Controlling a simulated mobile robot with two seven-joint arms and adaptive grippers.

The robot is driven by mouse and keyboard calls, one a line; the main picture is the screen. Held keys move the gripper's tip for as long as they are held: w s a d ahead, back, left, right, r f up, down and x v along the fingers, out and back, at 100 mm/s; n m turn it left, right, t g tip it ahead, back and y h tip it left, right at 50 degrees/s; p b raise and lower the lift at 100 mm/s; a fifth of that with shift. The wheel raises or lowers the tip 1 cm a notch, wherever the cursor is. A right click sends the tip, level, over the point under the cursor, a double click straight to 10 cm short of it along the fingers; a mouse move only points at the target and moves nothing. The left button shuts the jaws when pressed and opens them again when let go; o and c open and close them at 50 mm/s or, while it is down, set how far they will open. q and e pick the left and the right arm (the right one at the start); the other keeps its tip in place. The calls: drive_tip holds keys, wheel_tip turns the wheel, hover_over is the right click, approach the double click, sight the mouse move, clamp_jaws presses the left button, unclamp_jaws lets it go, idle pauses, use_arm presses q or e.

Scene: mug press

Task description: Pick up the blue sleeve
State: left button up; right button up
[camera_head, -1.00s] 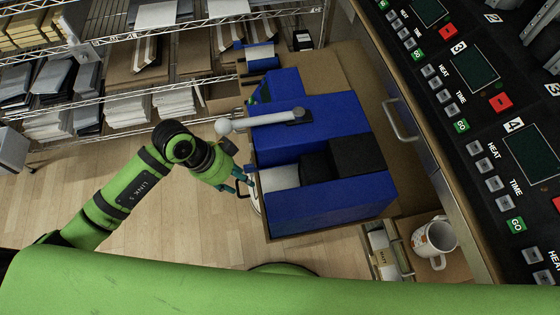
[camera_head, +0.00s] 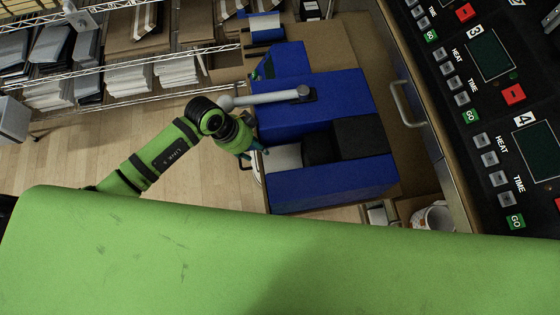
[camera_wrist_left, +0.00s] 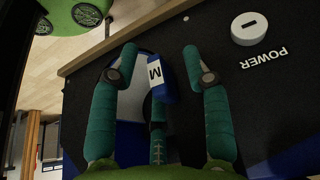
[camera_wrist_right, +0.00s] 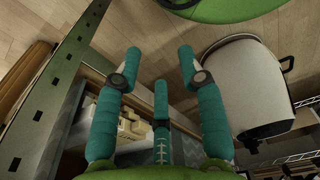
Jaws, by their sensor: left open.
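A small blue piece with a white label marked M (camera_wrist_left: 161,82) stands between the fingers of my left gripper (camera_wrist_left: 160,50) in the left wrist view. It looks like the blue sleeve. The fingers are spread around it, with gaps at both sides. In the head view my left gripper (camera_head: 250,150) is at the left front of the blue press (camera_head: 330,185); I cannot make out the sleeve there. My right gripper (camera_wrist_right: 158,52) is open and empty in the right wrist view, and hidden in the head view.
The press has a grey lever (camera_head: 265,97) above my left gripper. A power knob (camera_wrist_left: 249,28) is beside the fingers. A white mug (camera_head: 434,217) is partly hidden by my green arm. Wire shelves stand at the back left. A white bin (camera_wrist_right: 245,85) is near my right gripper.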

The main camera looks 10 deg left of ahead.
use_arm(q)
drive_tip(key=c, duration=0.7)
clamp_jaws()
drive_tip(key=shift+r, duration=0.1)
drive_tip(key=shift+w+r, duration=0.15)
drive_tip(key=shift+r, duration=0.25)
wheel_tip(320, 180, up, 17)
drive_tip(key=b, duration=0.1)
use_arm(e)
drive_tip(key=shift+s+d+f, duration=0.2)
drive_tip(key=shift+s+f, duration=0.25)
drive_tip(key=shift+f, duration=0.35)
use_arm(q)
drive_tip(key=shift+r, duration=0.1)
